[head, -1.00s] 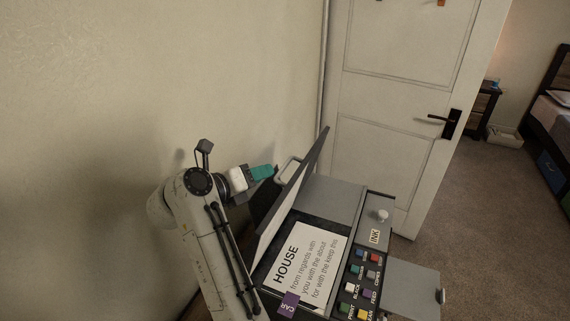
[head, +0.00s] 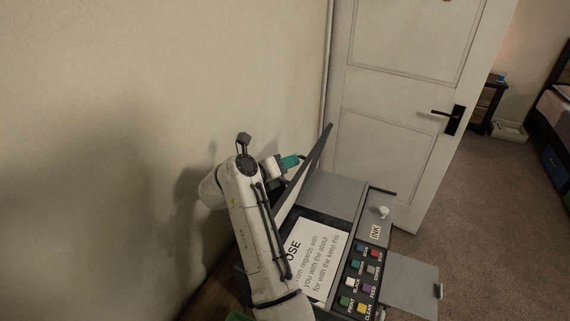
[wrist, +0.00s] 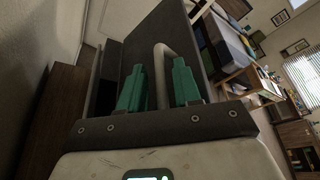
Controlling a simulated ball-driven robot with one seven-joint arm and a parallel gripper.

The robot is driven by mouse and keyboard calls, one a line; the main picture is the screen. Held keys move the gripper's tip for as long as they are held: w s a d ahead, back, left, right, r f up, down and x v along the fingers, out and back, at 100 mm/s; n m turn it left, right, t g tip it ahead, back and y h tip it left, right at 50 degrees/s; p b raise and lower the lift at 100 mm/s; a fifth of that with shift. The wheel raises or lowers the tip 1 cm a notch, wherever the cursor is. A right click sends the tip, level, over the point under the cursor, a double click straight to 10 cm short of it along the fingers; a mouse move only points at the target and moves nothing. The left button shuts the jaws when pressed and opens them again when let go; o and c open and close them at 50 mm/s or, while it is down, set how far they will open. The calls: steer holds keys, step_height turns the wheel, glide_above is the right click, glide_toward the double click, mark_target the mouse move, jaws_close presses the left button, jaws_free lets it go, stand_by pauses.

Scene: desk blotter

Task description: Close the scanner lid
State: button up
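The scanner (head: 333,193) is grey, with its lid (head: 314,158) raised and tilted steeply in the head view. A printed sheet (head: 312,262) lies on the bed, partly hidden by my arm. My gripper (head: 289,162) is at the wall-facing side of the lid. In the wrist view, the dark lid (wrist: 178,30) rises ahead of the gripper (wrist: 158,66). Its two teal fingers are apart, with part of the pale curved lid handle (wrist: 161,75) showing in the gap between them. Whether a finger touches the handle cannot be told. In the head view my arm and gripper hide the handle.
A panel of coloured buttons (head: 362,276) and a white knob (head: 381,212) are on the scanner's right side. A grey flap (head: 412,284) sticks out further right. A white door (head: 390,150) stands behind, and the wall (head: 150,120) is close on the left.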

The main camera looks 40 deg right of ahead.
jaws_close()
stand_by(0.5)
